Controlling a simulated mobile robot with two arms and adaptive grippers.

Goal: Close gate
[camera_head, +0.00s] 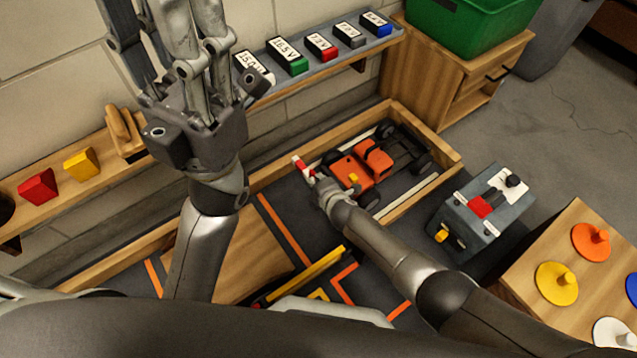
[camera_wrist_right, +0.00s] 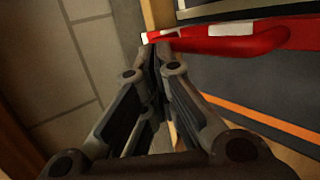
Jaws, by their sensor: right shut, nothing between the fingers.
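The gate is a red and white striped bar. In the head view its short visible part (camera_head: 302,167) shows beside the wooden-framed bay with the orange car (camera_head: 362,168). In the right wrist view the bar (camera_wrist_right: 225,38) runs across the top, its white end near my fingertips. My right gripper (camera_head: 318,184) is shut and empty, its fingertips (camera_wrist_right: 155,48) close beside the bar's end; I cannot tell whether they touch. My left gripper (camera_head: 160,25) is raised at the upper left, fingers apart and empty, away from the gate.
A wall shelf (camera_head: 330,68) holds several labelled coloured blocks. A grey box (camera_head: 480,215) stands right of the bay, near a wooden table (camera_head: 535,245) with coloured discs. A green bin (camera_head: 470,25) is at the back.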

